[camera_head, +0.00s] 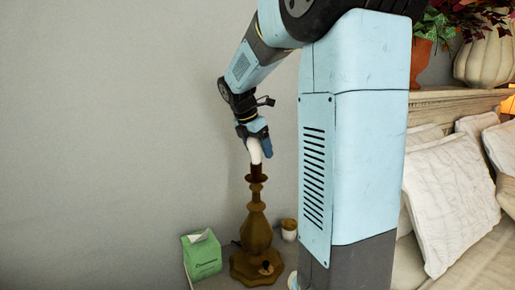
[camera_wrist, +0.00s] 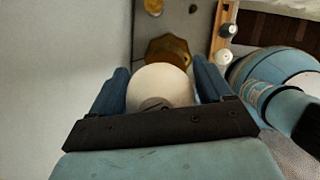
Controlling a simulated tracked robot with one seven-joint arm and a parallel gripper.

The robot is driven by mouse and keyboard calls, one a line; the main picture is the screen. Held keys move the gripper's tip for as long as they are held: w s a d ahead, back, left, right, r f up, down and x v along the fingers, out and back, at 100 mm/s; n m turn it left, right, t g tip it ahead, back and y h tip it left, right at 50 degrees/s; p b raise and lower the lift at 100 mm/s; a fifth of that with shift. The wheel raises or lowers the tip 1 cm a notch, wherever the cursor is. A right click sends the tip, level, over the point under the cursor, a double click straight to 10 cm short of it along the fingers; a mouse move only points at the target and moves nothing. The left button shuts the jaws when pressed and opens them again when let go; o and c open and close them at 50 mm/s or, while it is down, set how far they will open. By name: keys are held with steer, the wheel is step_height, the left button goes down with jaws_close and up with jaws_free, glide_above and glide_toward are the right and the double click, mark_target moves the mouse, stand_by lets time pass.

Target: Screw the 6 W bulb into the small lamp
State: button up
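The small lamp (camera_head: 257,236) is a brown turned stand with a wide foot and a narrow dark socket at its top. My gripper (camera_head: 260,143) is over the lamp, pointing down. A white bulb (camera_head: 254,152) sits between its fingers, with its lower end at the socket mouth. I cannot tell how far it is in. In the wrist view, the bulb (camera_wrist: 160,84) fills the gap between the two blue fingers and seems touched by both. The lamp's brown foot (camera_wrist: 168,47) shows beyond it. The bulb hides the socket there, and no wattage marking is readable.
A grey wall is behind. A bed with white pillows (camera_head: 450,200) lies at the right. Small white round-topped items (camera_wrist: 223,57) are at the wrist view's upper right.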

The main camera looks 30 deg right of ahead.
steer(key=c, duration=0.8)
steer(key=shift+s+m+g, duration=0.15)
steer(key=shift+m+g, duration=0.55)
steer(key=shift+m, duration=1.1)
steer(key=shift+c, duration=0.2)
steer(key=shift+m+g, duration=0.3)
steer(key=shift+m, duration=0.2)
steer(key=shift+s+m+g, duration=0.1)
steer(key=shift+m+g, duration=0.3)
steer(key=shift+m, duration=0.8)
steer(key=shift+m+g, duration=0.3)
steer(key=shift+m, duration=0.6)
steer(key=shift+s+m+g+y, duration=0.1)
steer(key=shift+m+g+y, duration=0.25)
steer(key=shift+m, duration=0.45)
